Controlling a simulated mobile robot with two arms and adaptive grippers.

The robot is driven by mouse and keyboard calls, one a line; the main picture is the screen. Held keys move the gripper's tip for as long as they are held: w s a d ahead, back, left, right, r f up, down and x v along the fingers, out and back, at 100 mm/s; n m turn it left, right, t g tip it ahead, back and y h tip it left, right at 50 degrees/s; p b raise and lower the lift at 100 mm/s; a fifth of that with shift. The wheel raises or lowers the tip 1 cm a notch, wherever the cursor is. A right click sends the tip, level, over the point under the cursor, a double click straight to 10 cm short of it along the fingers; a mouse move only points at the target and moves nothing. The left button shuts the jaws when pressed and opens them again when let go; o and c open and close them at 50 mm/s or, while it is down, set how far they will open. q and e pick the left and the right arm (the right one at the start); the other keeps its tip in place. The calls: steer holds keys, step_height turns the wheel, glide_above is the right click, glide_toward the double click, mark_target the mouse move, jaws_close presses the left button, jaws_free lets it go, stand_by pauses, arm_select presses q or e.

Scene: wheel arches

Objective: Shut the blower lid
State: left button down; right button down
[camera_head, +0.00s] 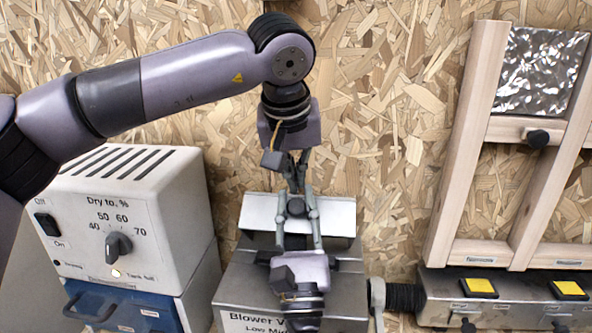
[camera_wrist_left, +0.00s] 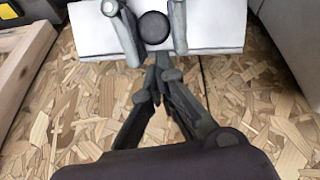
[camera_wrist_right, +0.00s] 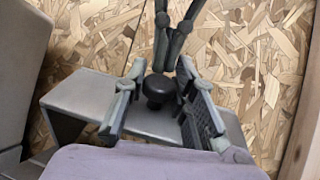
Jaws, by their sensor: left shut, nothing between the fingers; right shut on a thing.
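The blower (camera_head: 240,290) is a grey metal box at the centre of the head view. Its pale lid (camera_head: 338,215) appears raised at a tilt, with a round black knob (camera_head: 296,207). The knob also shows in the left wrist view (camera_wrist_left: 152,27) and the right wrist view (camera_wrist_right: 158,90). My right gripper (camera_head: 297,196) comes from the front, with its fingers on either side of the knob, shut on it. My left gripper (camera_head: 293,160) hangs just behind and above the knob, shut and empty, its fingertips close to my right gripper's.
A white dryer unit (camera_head: 165,190) with a dial and a blue drawer (camera_head: 130,310) stands close at the left. A wooden frame (camera_head: 468,150) stands on a grey metal base (camera_head: 440,292) at the right. A chipboard wall (camera_head: 385,120) closes off the back.

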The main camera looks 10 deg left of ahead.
arm_select(q)
steer(key=shift+s+d+f, duration=0.15)
steer(key=shift+s+f, duration=0.1)
steer(key=shift+s, duration=0.25)
steer(key=shift+s+d+f, duration=0.1)
steer(key=shift+s+f, duration=0.1)
steer(key=shift+s, duration=0.25)
arm_select(e)
steer(key=shift+d, duration=0.1)
steer(key=c, duration=1.8)
jaws_free()
steer(key=shift+w, duration=0.1)
arm_select(q)
steer(key=shift+s+a+r, duration=0.1)
steer(key=shift+a, duration=0.05)
arm_select(e)
steer(key=o, duration=0.5)
steer(key=shift+f, duration=0.1)
